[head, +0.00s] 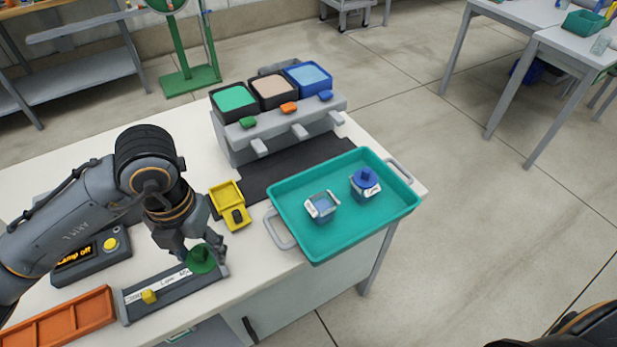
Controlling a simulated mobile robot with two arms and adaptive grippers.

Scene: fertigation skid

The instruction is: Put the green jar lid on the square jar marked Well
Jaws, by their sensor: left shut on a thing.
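My left gripper (201,252) is shut on the green jar lid (203,264), at the right end of a grey rail with a printed strip. I cannot tell whether the lid touches the rail. A square jar (321,208) with blue contents and a white label stands open in the teal tray (338,243). A second jar (366,192) stands to its right and wears a blue lid (366,178). The labels are too small to read, so I cannot tell which jar is marked Well. My right gripper is not in view.
A grey dispenser (290,130) with green, beige and blue bins stands behind the tray. A yellow holder (227,193) lies between gripper and tray. The grey rail (180,290) carries a yellow slider (149,296). A lamp box (92,262) and orange tray (62,325) sit left.

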